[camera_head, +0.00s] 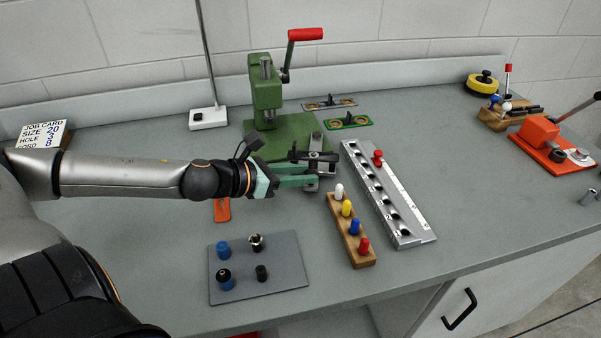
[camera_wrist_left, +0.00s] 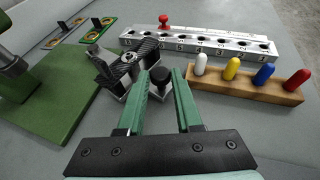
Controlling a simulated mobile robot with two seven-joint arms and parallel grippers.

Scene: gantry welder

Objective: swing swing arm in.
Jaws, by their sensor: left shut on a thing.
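A green press (camera_head: 267,95) with a red-handled lever stands at the back of the bench. At the front right corner of its green base (camera_head: 290,133) is a dark grey swing arm (camera_head: 314,157) on a metal mount. The arm also shows in the left wrist view (camera_wrist_left: 125,68), with a black knob (camera_wrist_left: 160,77) at its near end. My left gripper (camera_head: 314,177) reaches in from the left, its green fingers on either side of that knob. In the left wrist view the fingers (camera_wrist_left: 166,82) are closed around the knob. My right gripper is not in view.
A wooden block with coloured pegs (camera_head: 366,257) and a metal hole rail (camera_head: 420,238) lie right of the gripper. A grey plate with knobs (camera_head: 290,280) lies in front. Two flat plates (camera_head: 349,121) lie behind. An orange tag (camera_head: 222,210) is below my arm.

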